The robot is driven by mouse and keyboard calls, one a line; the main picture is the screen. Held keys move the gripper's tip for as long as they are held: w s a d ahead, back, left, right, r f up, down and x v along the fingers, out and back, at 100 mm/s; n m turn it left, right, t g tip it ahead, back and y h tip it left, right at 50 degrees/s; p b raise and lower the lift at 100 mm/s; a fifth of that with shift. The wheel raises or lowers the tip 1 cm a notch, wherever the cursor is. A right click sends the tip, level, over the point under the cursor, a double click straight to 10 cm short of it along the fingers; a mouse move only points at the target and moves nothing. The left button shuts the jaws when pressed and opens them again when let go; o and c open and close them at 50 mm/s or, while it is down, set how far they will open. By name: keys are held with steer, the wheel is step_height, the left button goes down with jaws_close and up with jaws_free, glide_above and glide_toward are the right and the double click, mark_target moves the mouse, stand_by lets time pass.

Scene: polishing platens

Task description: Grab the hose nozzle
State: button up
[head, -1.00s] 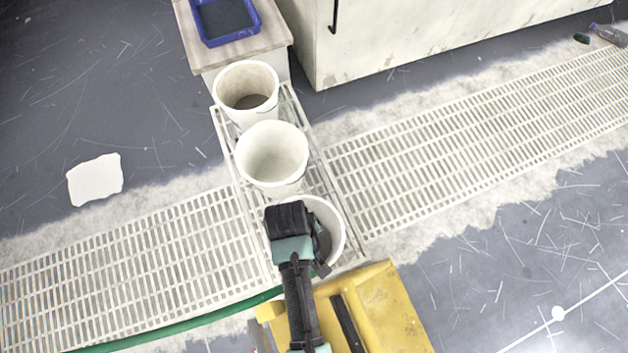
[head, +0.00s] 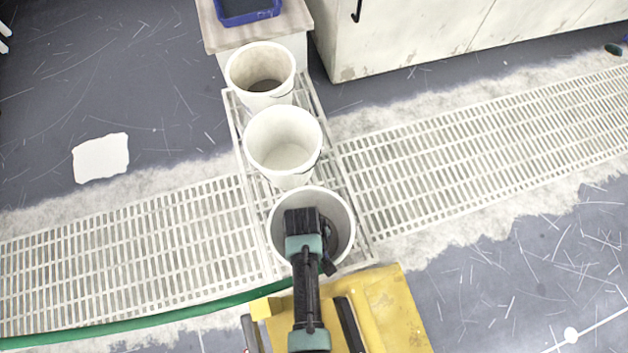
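A green hose (head: 150,323) lies across the floor grating from the left edge to the yellow surface at the bottom centre. Its right end passes out of sight near my arm, and I cannot make out a nozzle. My black and teal arm reaches up from the bottom centre over the nearest white bucket (head: 343,215). A dark part that may be my gripper (head: 327,262) shows at the right of the arm, by the bucket's near side. Its fingers are too small and too covered to tell whether they are open or hold anything.
Two more white buckets, a middle one (head: 283,142) and a far one (head: 260,72), stand in line on a rack (head: 236,120). A cabinet (head: 400,40) and a stand with a blue tray (head: 248,12) are behind. Grating runs both sides; grey floor lies front right.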

steer(key=shift+f, duration=0.1)
jaws_close()
stand_by(0.4)
